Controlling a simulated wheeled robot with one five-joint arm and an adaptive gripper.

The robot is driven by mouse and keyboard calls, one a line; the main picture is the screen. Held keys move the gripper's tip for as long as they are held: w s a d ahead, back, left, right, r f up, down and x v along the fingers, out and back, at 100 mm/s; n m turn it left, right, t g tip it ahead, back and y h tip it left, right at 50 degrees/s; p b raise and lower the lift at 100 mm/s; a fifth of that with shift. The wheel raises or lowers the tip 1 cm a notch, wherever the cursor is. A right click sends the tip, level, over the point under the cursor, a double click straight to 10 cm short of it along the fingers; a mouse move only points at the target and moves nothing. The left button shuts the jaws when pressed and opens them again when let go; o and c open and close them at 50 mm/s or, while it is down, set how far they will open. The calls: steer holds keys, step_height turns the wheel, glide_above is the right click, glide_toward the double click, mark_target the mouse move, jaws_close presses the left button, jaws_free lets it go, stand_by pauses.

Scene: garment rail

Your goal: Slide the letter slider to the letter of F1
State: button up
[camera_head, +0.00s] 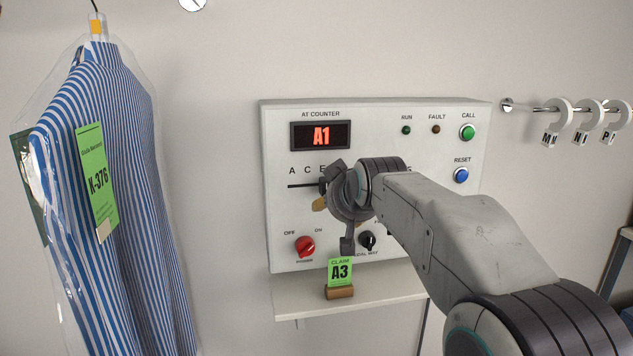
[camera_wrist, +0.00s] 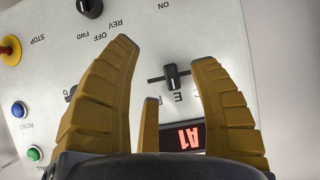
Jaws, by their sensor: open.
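The letter slider (camera_wrist: 171,76) is a small black knob on a dark slot in the wrist view, close to the printed E. In the head view the left end of its slot (camera_head: 300,186) shows under the letters A, C, E; my gripper hides the rest. My gripper (camera_head: 322,197) is at the panel; in the wrist view its open yellow fingers (camera_wrist: 167,54) stand on either side of the knob with gaps, not gripping it. I cannot tell how far the tips are from the panel. The red display (camera_head: 321,135) reads A1.
The panel (camera_head: 380,112) carries a red power knob (camera_head: 305,246), a black dial (camera_head: 367,240), a green button (camera_head: 467,132) and a blue button (camera_head: 461,175). A bagged striped shirt (camera_head: 130,190) hangs left.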

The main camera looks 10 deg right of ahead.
mark_target(325, 187)
steer(key=shift+t, duration=0.9)
steer(key=shift+w+r+p, duration=0.2)
steer(key=shift+w+p, duration=0.55)
steer(key=shift+w, duration=1.4)
steer(key=shift+w+r+p, duration=0.2)
steer(key=shift+w+p, duration=0.55)
steer(key=shift+w, duration=1.4)
jaws_close()
